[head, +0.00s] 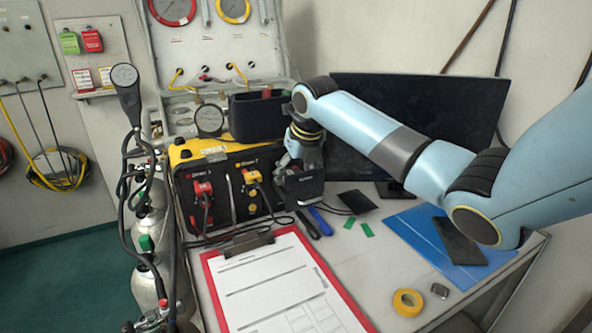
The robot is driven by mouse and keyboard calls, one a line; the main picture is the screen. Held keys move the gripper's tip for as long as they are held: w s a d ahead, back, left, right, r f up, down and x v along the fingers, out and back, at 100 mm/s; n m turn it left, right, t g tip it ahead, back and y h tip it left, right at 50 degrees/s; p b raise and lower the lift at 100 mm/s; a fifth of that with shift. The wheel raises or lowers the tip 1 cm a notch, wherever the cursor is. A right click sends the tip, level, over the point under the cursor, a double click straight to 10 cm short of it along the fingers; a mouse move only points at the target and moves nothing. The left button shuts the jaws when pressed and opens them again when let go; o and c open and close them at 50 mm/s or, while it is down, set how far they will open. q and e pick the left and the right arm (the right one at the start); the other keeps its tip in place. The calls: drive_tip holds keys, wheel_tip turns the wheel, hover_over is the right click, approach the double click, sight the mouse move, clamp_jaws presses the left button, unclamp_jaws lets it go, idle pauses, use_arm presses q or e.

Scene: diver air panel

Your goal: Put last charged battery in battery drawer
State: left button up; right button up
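My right gripper (302,162) points down just right of the yellow and black diver panel (225,190). A dark block (303,187) with a small pale mark is directly below it; it may be a battery or a charger, and I cannot tell which. The fingertips are small and partly hidden, so I cannot tell whether they grip the block. My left gripper is not in view.
A red clipboard (275,285) lies at the front of the table. A blue mat (425,228) with a dark flat device, a yellow tape roll (408,302) and green pieces (367,230) lie to the right. Gas cylinders (148,235) stand left. A dark screen (440,105) stands behind my arm.

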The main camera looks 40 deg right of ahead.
drive_tip(key=b+v, duration=0.1)
drive_tip(key=v, duration=1.1)
